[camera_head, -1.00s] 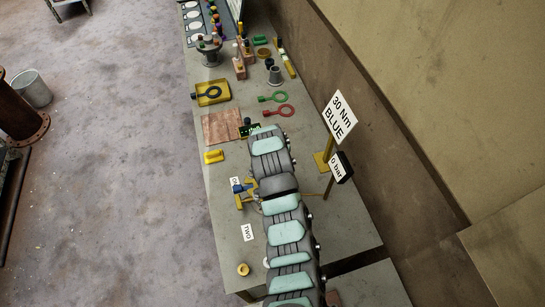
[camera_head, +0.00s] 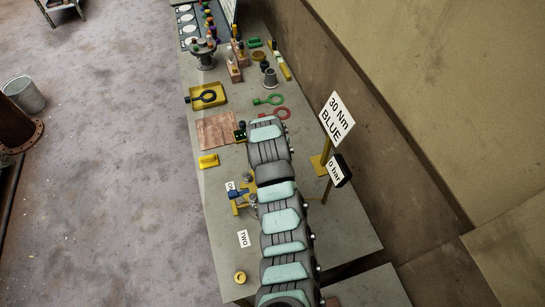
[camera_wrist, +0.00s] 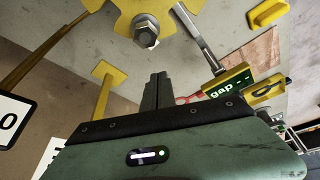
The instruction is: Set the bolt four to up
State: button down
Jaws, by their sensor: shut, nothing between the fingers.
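In the wrist view a grey hex bolt (camera_wrist: 146,30) with a washer sits on a yellow lobed flange (camera_wrist: 178,14) at the top. No number shows on it, so I cannot tell whether it is bolt four. My gripper (camera_wrist: 157,76) is shut and empty, its fingertips just below the bolt in the picture and apart from it. In the head view part of the yellow flange fixture (camera_head: 238,207) shows beside a blue piece (camera_head: 236,194), left of my arm. My arm hides the rest of the fixture and the gripper there.
A gap gauge (camera_wrist: 228,87) with a green display and a grey bar is right of my fingers. A yellow post (camera_wrist: 104,80) stands left. The "30 Nm BLUE" sign (camera_head: 337,117) and "0 bar" gauge (camera_head: 340,171) stand right of my arm. The bench front-left is mostly clear.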

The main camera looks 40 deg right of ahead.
jog(key=b+v, duration=0.2)
jog(key=v, duration=0.8)
